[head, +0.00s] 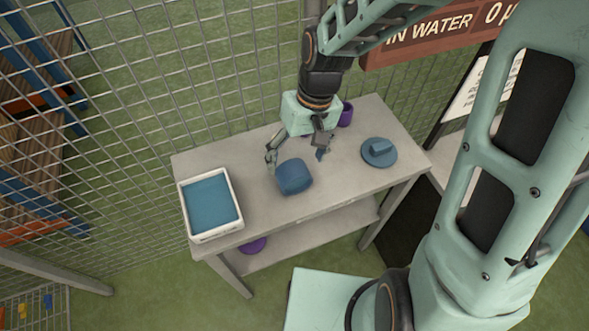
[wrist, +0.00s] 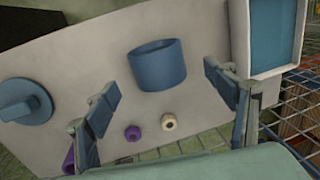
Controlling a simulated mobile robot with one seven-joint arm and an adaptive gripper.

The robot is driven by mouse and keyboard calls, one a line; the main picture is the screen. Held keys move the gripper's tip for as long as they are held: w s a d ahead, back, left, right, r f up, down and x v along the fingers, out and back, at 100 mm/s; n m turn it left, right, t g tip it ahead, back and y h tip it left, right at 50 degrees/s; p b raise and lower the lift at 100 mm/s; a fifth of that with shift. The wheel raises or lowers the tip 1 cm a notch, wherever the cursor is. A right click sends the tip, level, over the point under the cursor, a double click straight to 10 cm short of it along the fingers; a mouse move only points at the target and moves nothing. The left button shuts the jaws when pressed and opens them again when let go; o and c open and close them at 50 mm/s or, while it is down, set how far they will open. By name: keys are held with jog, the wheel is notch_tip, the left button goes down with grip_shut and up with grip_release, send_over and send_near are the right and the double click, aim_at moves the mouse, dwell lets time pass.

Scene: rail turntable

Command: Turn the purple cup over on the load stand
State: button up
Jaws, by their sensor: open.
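A purple cup (head: 346,113) stands near the back edge of the grey table, partly hidden behind my arm. Whether it is upright or upside down is unclear. A purple strip, perhaps the same cup, shows at the lower left of the wrist view (wrist: 68,161), mostly covered by a finger. Another purple object (head: 253,244) lies under the tabletop, partly hidden; its kind is unclear. My gripper (head: 297,156) is open and empty over the table, close to a blue pot (head: 294,177). The pot shows beyond the fingers in the wrist view (wrist: 158,68). I cannot identify a load stand.
The grey table (head: 330,195) carries a white tray with a blue inside (head: 183,209) at left and a blue lid (head: 379,153) at right. Small purple (wrist: 132,132) and cream (wrist: 169,122) pieces lie beyond the pot. A wire mesh fence (head: 140,90) runs behind.

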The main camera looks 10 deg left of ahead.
jog(key=shift+a+f, duration=0.2)
jog(key=shift+f, duration=0.95)
jog(key=shift+a+f, duration=0.15)
jog(key=shift+f, duration=1)
jog(key=shift+a+f, duration=0.2)
jog(key=shift+f, duration=0.95)
jog(key=c, duration=1.5)
jog(key=shift+o, duration=0.2)
jog(key=shift+r, duration=0.1)
